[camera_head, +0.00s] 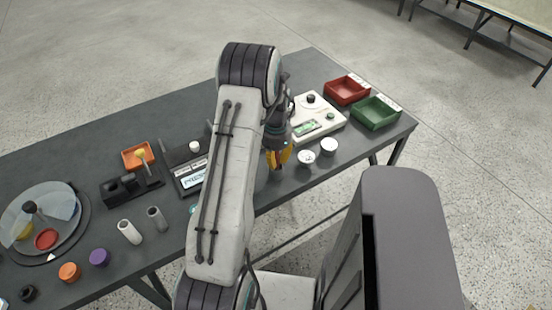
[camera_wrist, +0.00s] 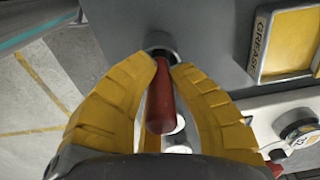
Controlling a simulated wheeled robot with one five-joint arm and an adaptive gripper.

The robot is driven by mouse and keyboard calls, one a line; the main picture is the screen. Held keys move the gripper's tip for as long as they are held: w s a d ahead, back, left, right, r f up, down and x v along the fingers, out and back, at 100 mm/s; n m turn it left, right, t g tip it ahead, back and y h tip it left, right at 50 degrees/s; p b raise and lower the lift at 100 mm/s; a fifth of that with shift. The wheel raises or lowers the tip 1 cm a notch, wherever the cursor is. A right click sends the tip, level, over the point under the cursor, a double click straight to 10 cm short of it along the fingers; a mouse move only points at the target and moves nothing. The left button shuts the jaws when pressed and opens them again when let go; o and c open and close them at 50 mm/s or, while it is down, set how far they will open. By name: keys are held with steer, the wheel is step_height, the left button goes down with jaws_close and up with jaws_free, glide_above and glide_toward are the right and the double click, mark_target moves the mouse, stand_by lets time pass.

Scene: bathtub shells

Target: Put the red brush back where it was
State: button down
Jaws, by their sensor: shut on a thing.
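The red brush (camera_wrist: 160,100) shows in the wrist view as a smooth red handle between my yellow fingers. My gripper (camera_wrist: 162,88) is shut on it. The handle's far end lies at a round grey metal rim with a dark inside (camera_wrist: 160,40); I cannot tell whether the brush is in it or above it. The brush's bristles are hidden. In the head view my gripper (camera_head: 279,157) points down over the front part of the dark table, left of two small white cups (camera_head: 307,157), and the brush cannot be made out there.
A white device with a knob (camera_head: 319,116) stands behind the cups, with a red bin (camera_head: 347,91) and a green bin (camera_head: 376,113) to its right. A yellow panel marked GREASE (camera_wrist: 288,42) shows in the wrist view.

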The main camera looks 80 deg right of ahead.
steer(key=shift+f, duration=0.15)
steer(key=c, duration=1.3)
jaws_free()
steer(key=shift+o, duration=0.2)
